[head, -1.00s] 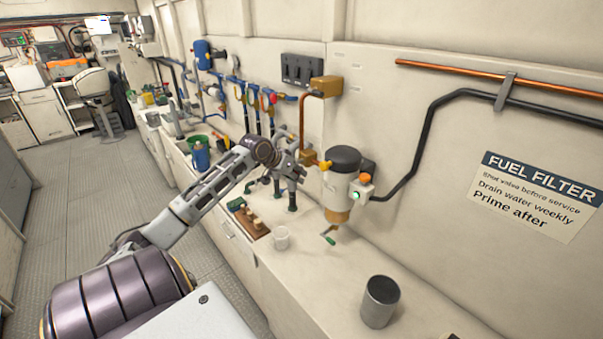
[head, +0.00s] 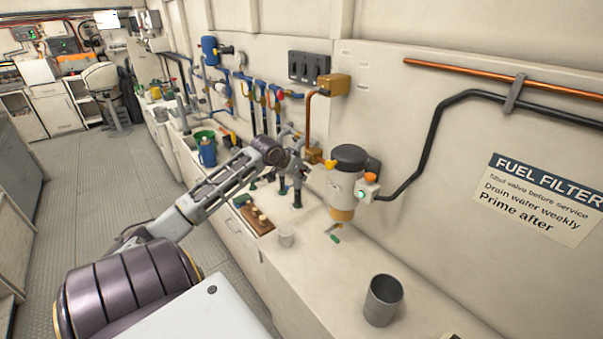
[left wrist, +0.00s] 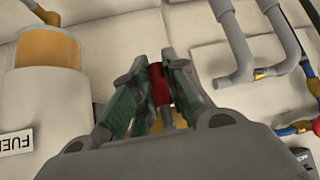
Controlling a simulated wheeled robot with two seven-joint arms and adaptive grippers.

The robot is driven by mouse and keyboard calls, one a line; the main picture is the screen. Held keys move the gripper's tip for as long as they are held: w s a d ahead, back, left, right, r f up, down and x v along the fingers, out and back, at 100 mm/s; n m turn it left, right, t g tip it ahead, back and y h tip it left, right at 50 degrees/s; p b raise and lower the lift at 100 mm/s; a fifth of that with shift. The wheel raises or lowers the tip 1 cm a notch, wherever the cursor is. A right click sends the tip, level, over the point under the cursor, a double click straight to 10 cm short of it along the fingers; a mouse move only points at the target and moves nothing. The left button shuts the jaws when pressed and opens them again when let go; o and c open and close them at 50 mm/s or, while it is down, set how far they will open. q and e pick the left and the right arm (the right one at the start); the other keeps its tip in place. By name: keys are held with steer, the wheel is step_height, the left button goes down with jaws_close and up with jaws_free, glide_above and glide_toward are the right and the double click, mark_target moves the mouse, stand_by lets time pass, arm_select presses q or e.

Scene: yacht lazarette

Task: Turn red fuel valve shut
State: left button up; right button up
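The red fuel valve handle (left wrist: 158,84) shows in the left wrist view as a small red piece between my left gripper's fingers. The green-padded fingers of my left gripper (left wrist: 158,72) lie close against it on both sides, and the gripper looks shut on it. Below it, a tan stem partly shows between the fingers. In the head view my left gripper (head: 298,162) is at the wall pipework, just left of the fuel filter (head: 346,180). The valve handle is hidden there. My right gripper is in neither view.
A metal cup (head: 382,300) and a small white cup (head: 286,237) stand on the counter. A wooden block with pegs (head: 256,220) lies near its edge. Blue pipes with coloured valves (head: 262,95) run along the wall. The floor at left is clear.

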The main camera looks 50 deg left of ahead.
arm_select(q)
steer(key=o, duration=0.4)
steer(key=shift+s+r, duration=0.1)
steer(key=shift+s, duration=0.1)
steer(key=v, duration=1.1)
steer(key=shift+s+r, duration=0.15)
steer(key=shift+r, duration=0.1)
stand_by(0.6)
